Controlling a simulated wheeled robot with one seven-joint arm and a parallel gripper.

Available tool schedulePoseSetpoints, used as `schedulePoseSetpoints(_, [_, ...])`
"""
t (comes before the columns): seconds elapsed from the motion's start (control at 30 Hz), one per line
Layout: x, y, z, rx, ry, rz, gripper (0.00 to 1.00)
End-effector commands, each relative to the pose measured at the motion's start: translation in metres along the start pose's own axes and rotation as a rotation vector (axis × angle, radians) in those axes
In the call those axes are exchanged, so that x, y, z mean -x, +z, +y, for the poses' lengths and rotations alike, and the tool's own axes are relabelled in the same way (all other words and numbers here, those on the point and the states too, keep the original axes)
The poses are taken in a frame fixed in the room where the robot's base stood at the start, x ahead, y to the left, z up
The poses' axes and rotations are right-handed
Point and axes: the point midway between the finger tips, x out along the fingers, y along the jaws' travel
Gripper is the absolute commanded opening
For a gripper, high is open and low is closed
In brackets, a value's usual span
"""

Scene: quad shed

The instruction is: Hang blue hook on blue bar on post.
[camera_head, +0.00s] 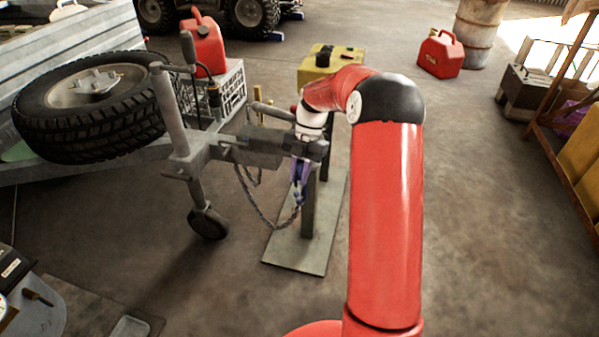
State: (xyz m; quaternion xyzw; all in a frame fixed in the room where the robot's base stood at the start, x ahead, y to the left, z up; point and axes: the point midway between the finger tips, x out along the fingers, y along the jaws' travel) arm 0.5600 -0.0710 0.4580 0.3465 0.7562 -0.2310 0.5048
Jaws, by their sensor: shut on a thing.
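The blue hook (299,173) looks purple-blue and hangs below my gripper (306,152), by the upper part of a dark post (308,210). My gripper is shut on the hook; its fingertips are small and partly hidden. A chain (262,213) sags from the trailer coupling up to the hook. The post stands on a flat grey base plate (292,258). I cannot make out the blue bar apart from the hook; my gripper and wrist cover the top of the post. Whether hook and bar touch cannot be told.
The trailer's drawbar (232,148) ends close left of my gripper, with a jockey wheel (209,223) below. A spare tyre (92,105) lies on the trailer. A yellow box (327,62) stands behind the post.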

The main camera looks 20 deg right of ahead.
Motion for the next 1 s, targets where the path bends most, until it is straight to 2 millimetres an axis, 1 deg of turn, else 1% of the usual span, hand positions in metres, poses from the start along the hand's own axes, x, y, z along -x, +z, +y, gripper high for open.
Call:
schedulePoseSetpoints(0.83, [-0.020,0.008,0.000,0.000,0.000,0.000,0.00])
schedulePoseSetpoints(0.87, [-0.019,0.008,0.000,0.000,0.001,0.000,0.19])
schedulePoseSetpoints(1.0, [-0.019,0.008,0.000,0.000,0.000,0.000,0.38])
